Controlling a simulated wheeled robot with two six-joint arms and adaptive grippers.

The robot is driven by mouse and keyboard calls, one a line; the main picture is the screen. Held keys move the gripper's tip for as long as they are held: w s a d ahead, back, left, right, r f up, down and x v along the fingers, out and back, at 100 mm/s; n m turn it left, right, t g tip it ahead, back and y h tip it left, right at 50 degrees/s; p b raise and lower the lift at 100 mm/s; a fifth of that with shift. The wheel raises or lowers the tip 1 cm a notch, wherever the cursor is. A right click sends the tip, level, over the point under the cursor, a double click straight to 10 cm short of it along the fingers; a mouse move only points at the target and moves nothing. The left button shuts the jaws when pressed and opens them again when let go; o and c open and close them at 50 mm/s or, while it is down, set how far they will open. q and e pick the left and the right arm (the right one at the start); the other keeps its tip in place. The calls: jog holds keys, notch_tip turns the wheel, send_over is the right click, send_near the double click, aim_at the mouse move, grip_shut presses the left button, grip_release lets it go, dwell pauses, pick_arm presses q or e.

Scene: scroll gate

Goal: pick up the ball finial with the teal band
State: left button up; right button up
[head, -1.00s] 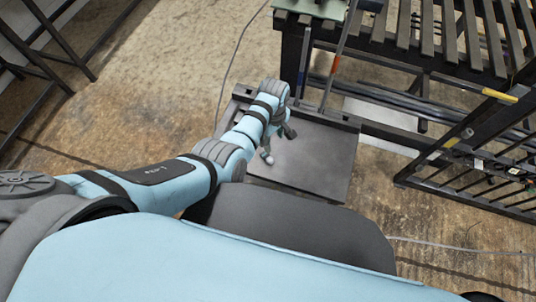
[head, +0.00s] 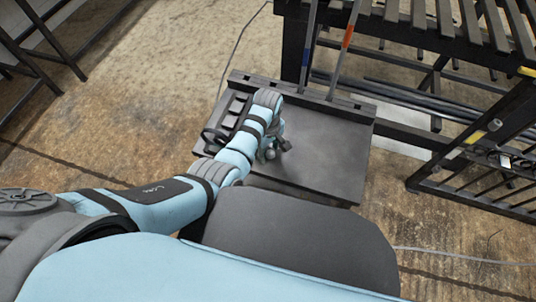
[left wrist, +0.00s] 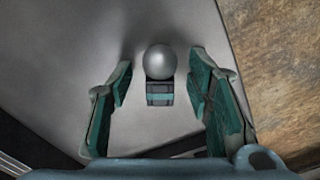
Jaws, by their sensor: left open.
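The ball finial (left wrist: 159,62) shows in the left wrist view as a grey metal ball on a dark block-like base with a teal band (left wrist: 160,98). It sits between the two spread fingers of my left gripper (left wrist: 160,100), with a gap on each side. In the head view the finial's ball (head: 270,154) shows small beside my left gripper (head: 277,148), above the dark tabletop. The wrist hides part of this area. My right gripper is in neither current view.
The dark metal table (head: 325,150) has a bare right part. Dark block-like holders (head: 235,108) line its left side. A slatted rack (head: 430,30) stands behind, with upright rods (head: 345,45) at the table's back edge. A barred gate panel (head: 490,165) stands at right.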

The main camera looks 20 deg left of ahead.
pick_arm(q)
jog(key=shift+r, duration=0.15)
grip_shut()
